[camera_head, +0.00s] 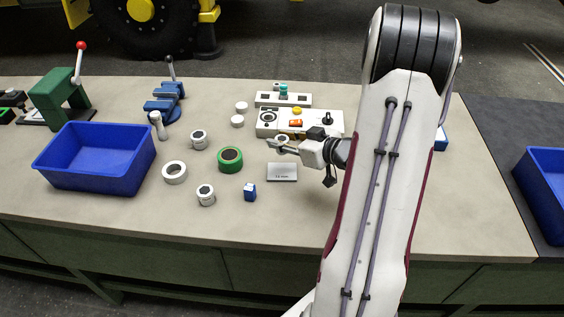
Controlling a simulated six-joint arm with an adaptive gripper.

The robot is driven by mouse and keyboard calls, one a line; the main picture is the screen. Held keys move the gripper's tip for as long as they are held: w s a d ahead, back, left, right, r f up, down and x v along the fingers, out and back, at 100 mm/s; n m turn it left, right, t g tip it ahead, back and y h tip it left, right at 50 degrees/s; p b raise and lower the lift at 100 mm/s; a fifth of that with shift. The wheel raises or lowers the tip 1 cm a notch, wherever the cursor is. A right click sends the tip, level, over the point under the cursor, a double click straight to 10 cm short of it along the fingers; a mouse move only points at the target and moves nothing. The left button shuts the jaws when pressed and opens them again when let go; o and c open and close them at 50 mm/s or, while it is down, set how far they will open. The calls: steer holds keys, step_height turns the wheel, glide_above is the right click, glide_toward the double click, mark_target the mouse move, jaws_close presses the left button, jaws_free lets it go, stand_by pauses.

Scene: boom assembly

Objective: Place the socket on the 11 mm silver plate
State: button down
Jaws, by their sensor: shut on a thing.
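The silver plate (282,173) lies flat on the bench, with small dark lettering that looks like "11 mm" near its lower edge. My gripper (279,144) is just above and behind the plate in the picture, reaching in from the right. It is shut on a small round pale piece with a dark centre, which looks like the socket (281,138). The fingers partly cover the socket. The socket appears apart from the plate, near the front edge of the control box. Its exact height above the bench cannot be told.
A control box (326,130) with buttons stands behind my gripper. A blue bin (118,187) stands farther left. The bench front is clear.

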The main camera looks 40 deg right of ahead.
steer(key=shift+f, duration=2)
steer(key=shift+f, duration=0.1)
steer(key=shift+f, duration=2)
steer(key=shift+f, duration=0.1)
steer(key=c, duration=1.7)
jaws_free()
steer(key=shift+v, duration=6.05)
steer(key=shift+w+d, duration=0.1)
